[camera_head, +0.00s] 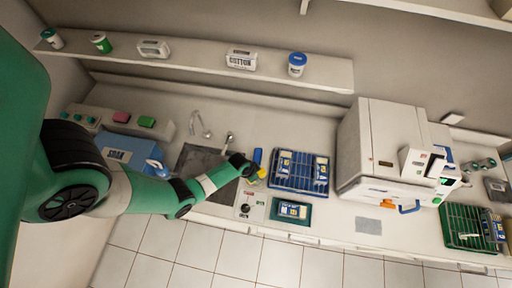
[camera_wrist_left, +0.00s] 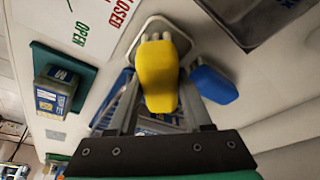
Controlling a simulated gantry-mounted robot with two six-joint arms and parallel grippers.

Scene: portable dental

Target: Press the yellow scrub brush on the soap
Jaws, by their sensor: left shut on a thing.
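The yellow scrub brush (camera_wrist_left: 157,75) is between the fingers of my left gripper (camera_wrist_left: 160,95), which is shut on it. Its pale bristle end points up in the left wrist view. In the head view, my left gripper (camera_head: 254,175) is at the right edge of the sink, and a small part of the yellow brush (camera_head: 262,173) shows at its tip. No soap can be identified for certain. A pink block (camera_head: 120,117) and a green block (camera_head: 147,122) lie on a pale rack behind a blue tub. My right gripper is not in view.
A blue brush (camera_wrist_left: 213,84) lies close beside the yellow one; it also shows in the head view (camera_head: 257,155). The sink (camera_head: 203,168) and faucet (camera_head: 200,125) are left of the gripper. A blue tub (camera_head: 119,151) stands farther left. A blue rack (camera_head: 300,171) stands right.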

